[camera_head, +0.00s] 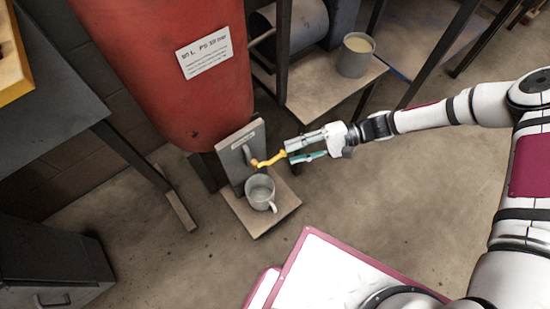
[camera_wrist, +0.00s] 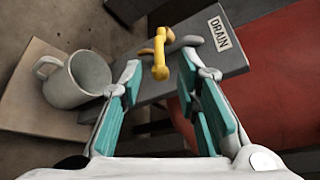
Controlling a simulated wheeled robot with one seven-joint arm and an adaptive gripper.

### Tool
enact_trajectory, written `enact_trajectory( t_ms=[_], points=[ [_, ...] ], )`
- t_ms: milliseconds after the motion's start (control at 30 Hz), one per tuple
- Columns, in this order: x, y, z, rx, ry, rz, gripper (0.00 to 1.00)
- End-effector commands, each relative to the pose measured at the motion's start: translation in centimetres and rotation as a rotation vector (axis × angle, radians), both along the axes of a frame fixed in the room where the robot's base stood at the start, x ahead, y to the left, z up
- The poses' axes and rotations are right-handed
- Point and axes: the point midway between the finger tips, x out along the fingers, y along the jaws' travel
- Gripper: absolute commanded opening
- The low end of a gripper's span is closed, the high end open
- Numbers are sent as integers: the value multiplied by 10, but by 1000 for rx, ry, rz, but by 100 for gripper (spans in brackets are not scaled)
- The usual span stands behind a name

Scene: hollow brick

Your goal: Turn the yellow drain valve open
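The yellow drain valve handle (camera_head: 269,160) sticks out from a grey upright plate (camera_head: 237,163) at the foot of a red tank. In the wrist view the yellow handle (camera_wrist: 160,50) shows in front of the panel labelled DRAIN (camera_wrist: 221,33). My gripper (camera_head: 290,152) points left at the handle's free end. In the wrist view my gripper (camera_wrist: 160,72) is open, with one teal-padded finger on each side of the handle's near end. Gaps show on both sides, so it holds nothing. A grey metal mug (camera_head: 260,193) stands upright below the valve.
The red tank (camera_head: 165,80) rises behind the plate. The mug stands on a small board (camera_head: 286,209). A shelf (camera_head: 320,92) with a filled grey container (camera_head: 355,56) lies behind my gripper. A dark table leg (camera_head: 140,163) stands left. The floor to the right is clear.

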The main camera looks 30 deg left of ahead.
Motion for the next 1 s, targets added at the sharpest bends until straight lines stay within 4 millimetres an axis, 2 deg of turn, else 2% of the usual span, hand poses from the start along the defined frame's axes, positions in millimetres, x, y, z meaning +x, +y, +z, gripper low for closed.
enact_trajectory(
  t_ms=[100,300,500,767,800,900,933,1000],
  points=[
    [-17,17,-7,0,1,4,30],
    [-36,38,-12,0,2,2,30],
    [-43,47,-14,0,1,1,30],
    [-44,48,-14,-1,1,0,30],
    [-44,48,-14,-1,1,0,28],
    [-44,48,-14,-1,1,0,5],
    [-44,48,-14,-1,1,0,0],
    [-44,48,-14,-1,0,0,0]
  ],
)
